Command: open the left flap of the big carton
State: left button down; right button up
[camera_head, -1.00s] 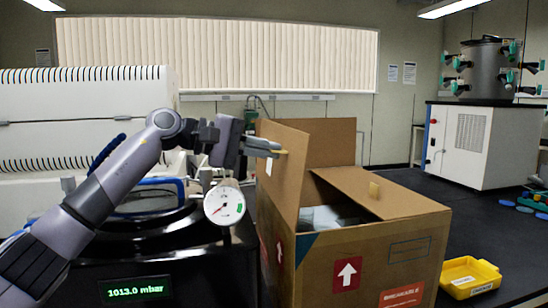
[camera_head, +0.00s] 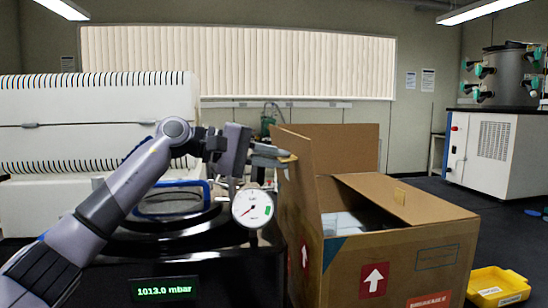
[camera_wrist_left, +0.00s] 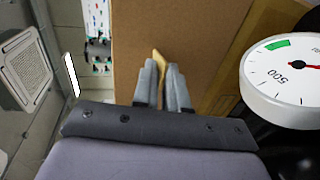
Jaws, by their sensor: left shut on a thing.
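The big carton (camera_head: 405,262) stands right of centre in the head view. Its left flap (camera_head: 303,195) stands up and tips slightly outward to the left. My left gripper (camera_head: 288,158) is at the flap's upper part, shut on its small yellowish tab. In the left wrist view the fingers (camera_wrist_left: 163,75) close around the tab (camera_wrist_left: 159,57), with the brown flap (camera_wrist_left: 185,30) behind. The back flap (camera_head: 345,148) stands upright. Pale contents (camera_head: 343,223) show inside. My right gripper is not in view.
A round pressure gauge (camera_head: 252,208) is close left of the flap, also near the fingers in the left wrist view (camera_wrist_left: 290,80). Black equipment with a green display (camera_head: 164,291) is below my left arm. A yellow tray (camera_head: 496,285) lies right of the carton.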

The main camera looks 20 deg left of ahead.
pick_arm(q)
jog(key=c, duration=1.3)
grip_release()
jog(key=shift+w+d+f, duration=0.1)
jog(key=shift+d+f, duration=0.05)
jog(key=shift+f, duration=0.5)
jog(key=v, duration=0.5)
jog(key=b+v, duration=0.1)
jog(key=v, duration=0.1)
jog(key=shift+r, duration=0.3)
